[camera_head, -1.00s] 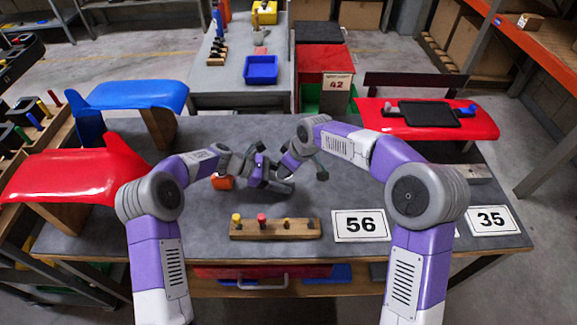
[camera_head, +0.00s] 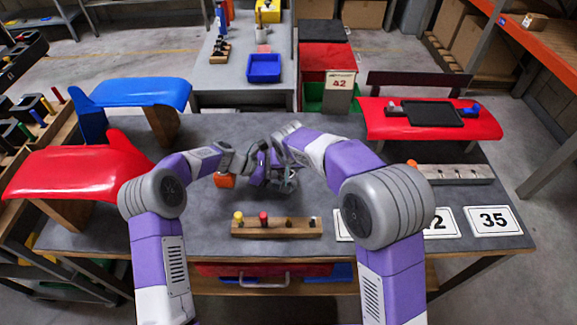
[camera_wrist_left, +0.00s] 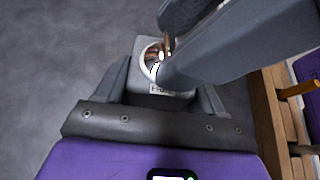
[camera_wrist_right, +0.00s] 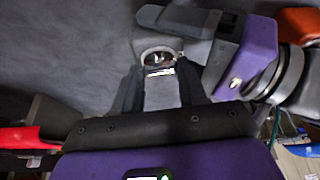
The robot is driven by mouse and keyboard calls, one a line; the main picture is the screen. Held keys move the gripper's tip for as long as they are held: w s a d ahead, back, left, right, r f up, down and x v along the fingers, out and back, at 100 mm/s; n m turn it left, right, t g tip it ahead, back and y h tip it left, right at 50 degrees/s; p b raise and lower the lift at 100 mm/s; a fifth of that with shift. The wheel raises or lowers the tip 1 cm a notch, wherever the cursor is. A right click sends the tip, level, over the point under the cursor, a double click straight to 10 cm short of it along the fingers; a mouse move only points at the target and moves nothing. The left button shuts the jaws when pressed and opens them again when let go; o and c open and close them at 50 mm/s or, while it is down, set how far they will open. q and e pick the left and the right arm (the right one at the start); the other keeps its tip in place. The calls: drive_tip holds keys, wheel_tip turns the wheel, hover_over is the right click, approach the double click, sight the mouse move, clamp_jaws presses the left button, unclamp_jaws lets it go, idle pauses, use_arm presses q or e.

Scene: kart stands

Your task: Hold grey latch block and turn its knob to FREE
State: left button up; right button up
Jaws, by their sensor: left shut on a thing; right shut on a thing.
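The grey latch block (camera_wrist_left: 141,84) sits between the fingers of my left gripper (camera_head: 276,183) in the left wrist view. My left gripper is shut on it. A shiny round knob (camera_wrist_left: 155,62) in a pale ring is on the block's face. A small label (camera_wrist_left: 170,88) below the ring is partly covered, so its word is not fully readable. My right gripper (camera_wrist_right: 160,88) reaches in from the other side and is shut on the knob. Its fingers hide part of the knob, so I cannot tell which way it is turned. In the head view the block is mostly hidden.
A wooden rack (camera_head: 285,229) with coloured pegs lies in front of the grippers. Red (camera_head: 70,175) and blue (camera_head: 140,95) panels stand at left, a red panel (camera_head: 380,125) at right. A grey-topped rail (camera_head: 455,174) and number cards (camera_head: 493,220) lie right.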

drive_tip(key=shift+m, duration=0.6)
drive_tip(key=o, duration=1.1)
drive_tip(key=shift+r, duration=0.1)
drive_tip(key=v, duration=1.2)
drive_tip(key=shift+a, duration=0.25)
use_arm(q)
drive_tip(key=o, duration=0.9)
